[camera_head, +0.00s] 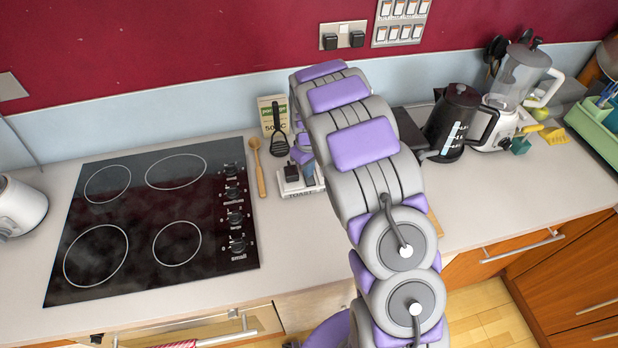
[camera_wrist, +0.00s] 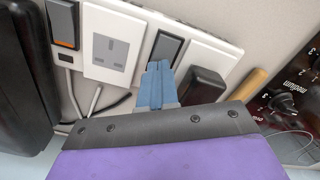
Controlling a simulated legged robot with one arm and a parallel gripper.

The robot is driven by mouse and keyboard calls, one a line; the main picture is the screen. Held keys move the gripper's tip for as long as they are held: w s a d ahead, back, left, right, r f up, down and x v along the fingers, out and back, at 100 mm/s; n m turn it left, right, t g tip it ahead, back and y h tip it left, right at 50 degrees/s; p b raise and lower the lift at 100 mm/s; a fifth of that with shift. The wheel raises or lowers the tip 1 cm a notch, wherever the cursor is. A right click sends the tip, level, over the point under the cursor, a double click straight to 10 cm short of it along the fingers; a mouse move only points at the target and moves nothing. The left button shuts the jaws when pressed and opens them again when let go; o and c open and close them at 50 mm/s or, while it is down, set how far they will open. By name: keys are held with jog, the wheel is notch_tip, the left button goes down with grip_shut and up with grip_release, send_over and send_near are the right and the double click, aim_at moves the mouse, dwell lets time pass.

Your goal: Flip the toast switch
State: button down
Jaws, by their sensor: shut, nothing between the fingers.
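A white socket block with a TOAST label (camera_head: 301,194) sits on the counter right of the hob, partly hidden by my arm. In the wrist view the socket block (camera_wrist: 125,30) has a dark rocker switch (camera_wrist: 168,48) beside a bare socket (camera_wrist: 111,50). Another dark switch with an orange end (camera_wrist: 62,24) is at the left. My gripper (camera_wrist: 157,68) is shut and empty, its blue-grey fingertips overlapping the lower edge of the middle switch. I cannot tell whether they touch it. Which switch is the toast one cannot be read in the wrist view.
A black plug (camera_wrist: 203,84) stands right of my fingers, with a wooden utensil (camera_wrist: 245,84) beyond. The hob (camera_head: 155,215) lies left. A black kettle (camera_head: 453,122) and a blender (camera_head: 517,90) stand right. The counter (camera_head: 500,195) in front of them is clear.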

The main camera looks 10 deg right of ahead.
jog(key=shift+f, duration=0.15)
jog(key=shift+r+p, duration=1.05)
jog(key=shift+r, duration=2.45)
